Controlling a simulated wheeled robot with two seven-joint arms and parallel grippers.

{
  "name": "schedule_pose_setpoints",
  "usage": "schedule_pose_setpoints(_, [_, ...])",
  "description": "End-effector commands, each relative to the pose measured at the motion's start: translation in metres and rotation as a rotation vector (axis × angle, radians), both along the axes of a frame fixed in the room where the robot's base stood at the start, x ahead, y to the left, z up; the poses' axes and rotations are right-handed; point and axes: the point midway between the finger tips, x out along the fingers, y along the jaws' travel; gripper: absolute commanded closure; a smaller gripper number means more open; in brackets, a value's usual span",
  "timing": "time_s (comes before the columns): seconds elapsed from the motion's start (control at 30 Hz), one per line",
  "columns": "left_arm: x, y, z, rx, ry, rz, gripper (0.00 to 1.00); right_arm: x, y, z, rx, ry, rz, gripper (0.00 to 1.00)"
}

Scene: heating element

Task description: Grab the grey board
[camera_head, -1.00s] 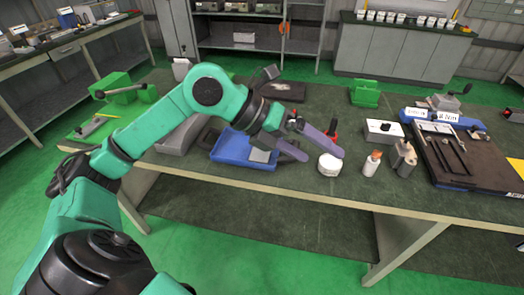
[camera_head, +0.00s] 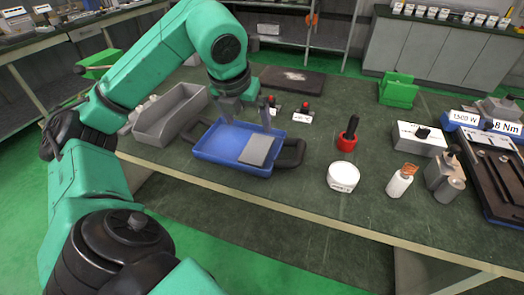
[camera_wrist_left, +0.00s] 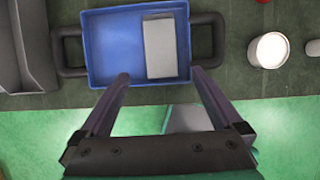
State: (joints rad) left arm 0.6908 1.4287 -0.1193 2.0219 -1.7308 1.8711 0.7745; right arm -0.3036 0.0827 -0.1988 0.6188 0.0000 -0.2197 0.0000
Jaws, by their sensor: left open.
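The grey board (camera_head: 258,150) is a flat light-grey rectangle lying in the right part of a blue tray (camera_head: 213,152). It also shows in the left wrist view (camera_wrist_left: 160,46), inside the tray (camera_wrist_left: 113,45). My left gripper (camera_head: 248,118) is open and empty, pointing down above the tray, with its fingers just behind the board in the head view. In the left wrist view the left gripper's fingertips (camera_wrist_left: 160,75) lie either side of the board's near end, apart from it. Their exact height is unclear. My right gripper is not in view.
The tray has dark handles (camera_head: 291,153) at its ends. A grey open bin (camera_head: 170,116) stands left of it. A white round container (camera_head: 343,176), a red-based black tool (camera_head: 347,136) and a small bottle (camera_head: 400,182) stand to the right. The table's front edge is close.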

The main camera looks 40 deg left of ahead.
Motion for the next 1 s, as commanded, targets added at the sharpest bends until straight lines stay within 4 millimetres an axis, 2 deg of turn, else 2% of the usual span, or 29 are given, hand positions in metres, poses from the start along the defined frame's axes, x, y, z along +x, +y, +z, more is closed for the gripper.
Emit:
schedule_pose_setpoints(0.03, [0.003, 0.001, -0.015, 0.000, 0.006, 0.001, 0.00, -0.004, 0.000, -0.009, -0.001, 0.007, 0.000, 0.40])
schedule_pose_setpoints(0.1, [0.010, 0.004, -0.033, -0.001, 0.007, 0.001, 0.00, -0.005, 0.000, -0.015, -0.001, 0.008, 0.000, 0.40])
schedule_pose_setpoints(0.23, [0.022, 0.008, -0.062, 0.000, 0.007, 0.000, 0.00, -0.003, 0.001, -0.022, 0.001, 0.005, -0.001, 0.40])
schedule_pose_setpoints(0.43, [0.033, 0.011, -0.084, -0.002, 0.005, -0.001, 0.00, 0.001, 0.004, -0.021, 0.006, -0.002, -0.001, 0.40])
schedule_pose_setpoints(0.63, [0.048, 0.016, -0.117, -0.003, 0.004, -0.003, 0.00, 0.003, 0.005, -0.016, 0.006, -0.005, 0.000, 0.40])
schedule_pose_setpoints(0.87, [0.051, 0.018, -0.123, 0.000, 0.001, -0.002, 0.00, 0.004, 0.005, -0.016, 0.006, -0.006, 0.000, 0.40])
schedule_pose_setpoints(0.9, [0.051, 0.018, -0.123, 0.000, 0.001, -0.002, 0.04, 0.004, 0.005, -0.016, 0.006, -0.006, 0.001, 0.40])
schedule_pose_setpoints(0.97, [0.050, 0.017, -0.123, 0.000, 0.001, -0.002, 0.27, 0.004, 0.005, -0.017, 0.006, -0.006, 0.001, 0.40])
schedule_pose_setpoints(1.0, [0.050, 0.017, -0.123, 0.000, 0.001, -0.002, 0.42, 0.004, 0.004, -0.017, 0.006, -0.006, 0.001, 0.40])
